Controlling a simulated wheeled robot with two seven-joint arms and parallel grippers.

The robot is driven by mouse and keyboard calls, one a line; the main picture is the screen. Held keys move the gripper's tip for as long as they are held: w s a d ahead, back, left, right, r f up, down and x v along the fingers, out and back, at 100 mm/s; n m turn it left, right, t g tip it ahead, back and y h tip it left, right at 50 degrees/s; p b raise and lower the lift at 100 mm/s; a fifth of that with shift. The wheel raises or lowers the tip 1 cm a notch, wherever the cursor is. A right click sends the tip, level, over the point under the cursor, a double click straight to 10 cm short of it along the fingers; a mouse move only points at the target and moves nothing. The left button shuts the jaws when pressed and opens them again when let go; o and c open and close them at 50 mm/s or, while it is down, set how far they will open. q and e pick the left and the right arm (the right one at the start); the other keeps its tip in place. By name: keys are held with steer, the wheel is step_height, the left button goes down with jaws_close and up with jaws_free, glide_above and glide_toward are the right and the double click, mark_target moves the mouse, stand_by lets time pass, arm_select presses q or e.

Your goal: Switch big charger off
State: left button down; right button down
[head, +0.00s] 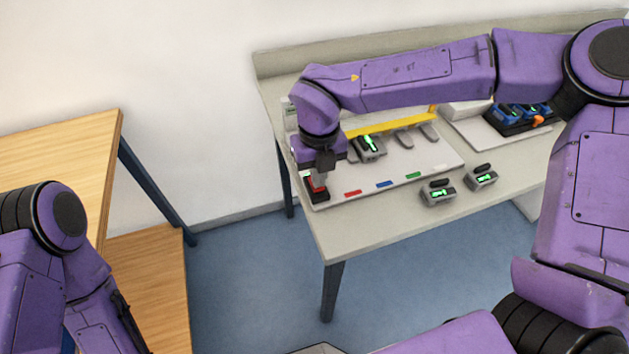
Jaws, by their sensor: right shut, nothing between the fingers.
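The big charger (400,166) looks like a pale flat board with a yellow bar across its back, lying on the grey table. A red switch (316,184) in a black housing sits at its left front corner. My right gripper (321,176) points down at this switch, shut and empty, and its fingertips are at or just above the red part. I cannot tell whether they touch, or which way the switch is set, because the gripper partly hides it. A device with a green light (369,147) sits on the board. My left gripper is out of view; only its arm shows at lower left.
Two grey devices with green lights (438,193) (481,178) lie on the table in front of the board. A black tray with blue items (519,117) stands at the back right. A wooden table (60,155) is at left, with open blue floor between.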

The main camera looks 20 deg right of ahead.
steer(key=shift+f+b, duration=0.4)
steer(key=shift+f, duration=0.3)
steer(key=shift+s, duration=0.1)
step_height(320, 180, up, 7)
steer(key=p, duration=0.7)
steer(key=shift+r, duration=0.15)
